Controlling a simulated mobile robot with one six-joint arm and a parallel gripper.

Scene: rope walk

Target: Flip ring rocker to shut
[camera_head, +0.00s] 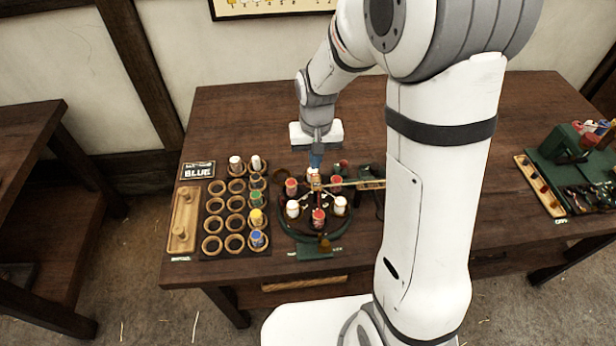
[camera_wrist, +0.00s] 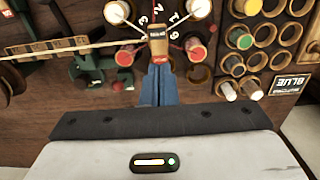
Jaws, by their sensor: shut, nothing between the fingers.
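My gripper (camera_head: 316,165) points down over the back of a round green ring stand (camera_head: 288,232) that holds several red-topped and white-topped bobbins. In the wrist view the blue fingers of my gripper (camera_wrist: 158,70) are together with nothing between them. Their tips are close to a small tan block (camera_wrist: 158,45) with a dark label and a red mark, at the middle of the ring. It also shows in the head view (camera_head: 316,183). I cannot tell whether the tips touch it. I cannot make out which part is the rocker or how it is set.
A rack of round wooden holders (camera_head: 212,224) with several coloured bobbins stands left of the ring, below a BLUE sign (camera_head: 197,170). A wooden tray (camera_head: 183,222) lies at the left. A yellowish rod or cord (camera_head: 350,184) runs right from the ring's middle. Green equipment (camera_head: 565,150) stands far right.

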